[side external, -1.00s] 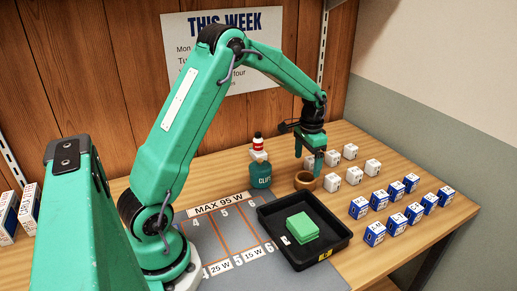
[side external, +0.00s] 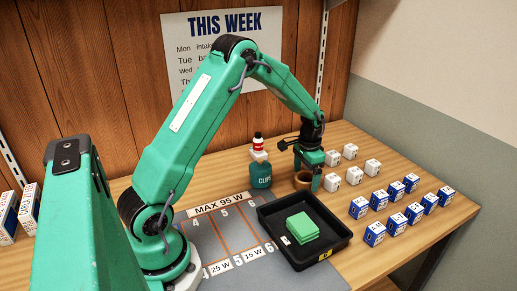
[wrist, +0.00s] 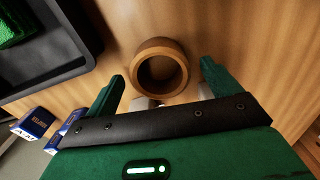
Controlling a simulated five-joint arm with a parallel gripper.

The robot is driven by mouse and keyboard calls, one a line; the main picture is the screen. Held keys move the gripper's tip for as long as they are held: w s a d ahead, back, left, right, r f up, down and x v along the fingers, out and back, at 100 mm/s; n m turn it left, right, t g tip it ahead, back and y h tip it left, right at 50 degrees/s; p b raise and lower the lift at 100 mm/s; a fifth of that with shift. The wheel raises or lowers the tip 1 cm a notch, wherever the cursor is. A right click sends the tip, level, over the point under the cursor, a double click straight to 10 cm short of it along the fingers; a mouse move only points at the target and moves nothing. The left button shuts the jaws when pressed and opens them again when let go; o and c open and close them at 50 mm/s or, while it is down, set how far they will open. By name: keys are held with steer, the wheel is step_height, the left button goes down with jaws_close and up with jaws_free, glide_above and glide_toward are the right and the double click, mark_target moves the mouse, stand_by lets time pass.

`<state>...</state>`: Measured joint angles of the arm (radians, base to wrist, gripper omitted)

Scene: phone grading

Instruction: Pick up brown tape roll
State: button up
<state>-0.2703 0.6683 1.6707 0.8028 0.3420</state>
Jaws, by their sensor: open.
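The brown tape roll (side external: 302,181) lies flat on the wooden table, just behind the black tray, partly hidden by my gripper in the side view. In the wrist view the tape roll (wrist: 160,70) shows as a ring with a dark open centre. My gripper (side external: 306,182) is low over the table at the roll. In the wrist view my gripper (wrist: 163,76) is open, with one green finger to the left of the roll and one to the right. Gaps show between the roll and both fingers, and nothing is held.
A black tray (side external: 338,250) with green pads (side external: 302,227) stands in front. A teal clips jar (side external: 260,178) is close on the left. White boxes (side external: 332,182) stand just right of my gripper, and blue boxes (side external: 375,234) farther right.

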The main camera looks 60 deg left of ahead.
steer(key=shift+f, duration=0.95)
steer(key=c, duration=1.1)
